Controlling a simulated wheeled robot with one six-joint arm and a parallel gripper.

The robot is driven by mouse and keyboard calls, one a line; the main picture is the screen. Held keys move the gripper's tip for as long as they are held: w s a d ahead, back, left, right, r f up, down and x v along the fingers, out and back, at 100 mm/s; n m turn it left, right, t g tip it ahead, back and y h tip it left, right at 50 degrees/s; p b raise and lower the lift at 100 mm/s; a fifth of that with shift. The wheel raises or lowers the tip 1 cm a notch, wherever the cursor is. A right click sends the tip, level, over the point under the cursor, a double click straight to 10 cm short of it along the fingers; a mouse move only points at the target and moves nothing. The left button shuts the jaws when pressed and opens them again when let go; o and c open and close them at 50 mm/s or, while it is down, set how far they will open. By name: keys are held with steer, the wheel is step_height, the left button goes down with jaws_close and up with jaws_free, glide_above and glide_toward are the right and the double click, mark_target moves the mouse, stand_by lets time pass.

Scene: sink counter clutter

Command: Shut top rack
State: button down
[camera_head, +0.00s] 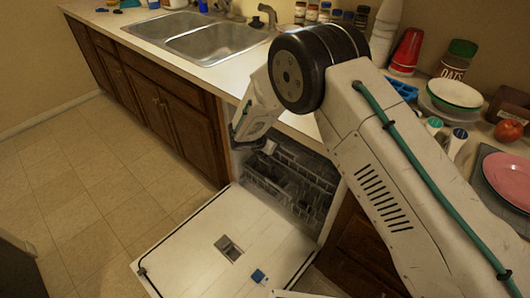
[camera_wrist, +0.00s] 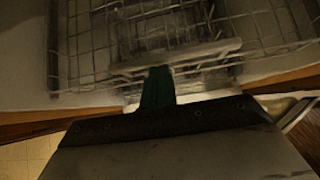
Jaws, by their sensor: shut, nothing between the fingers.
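The dishwasher stands open under the counter, its white door (camera_head: 195,225) folded down flat. The top rack (camera_head: 303,165) is a grey wire rack in the dishwasher opening; my arm hides part of its left side. Wire racking (camera_wrist: 190,30) fills the upper part of the wrist view, with a pale bar along its near edge. My gripper (camera_head: 269,147) is at the upper left of the opening, close to the rack. In the wrist view its dark green fingers (camera_wrist: 157,75) are shut and empty, with the tips at the rack's near edge. I cannot tell whether they touch it.
A steel sink (camera_head: 205,38) is set in the counter at the left. Red cups (camera_head: 407,50), a bowl (camera_head: 455,93), a pink plate (camera_head: 508,180) and a tomato (camera_head: 509,130) crowd the right counter. Wooden cabinets flank the dishwasher. The tiled floor (camera_head: 90,190) at the left is clear.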

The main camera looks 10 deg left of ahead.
steer(key=shift+w+d, duration=0.15)
steer(key=shift+w, duration=0.2)
steer(key=shift+w+d+r, duration=0.1)
steer(key=shift+d, duration=0.1)
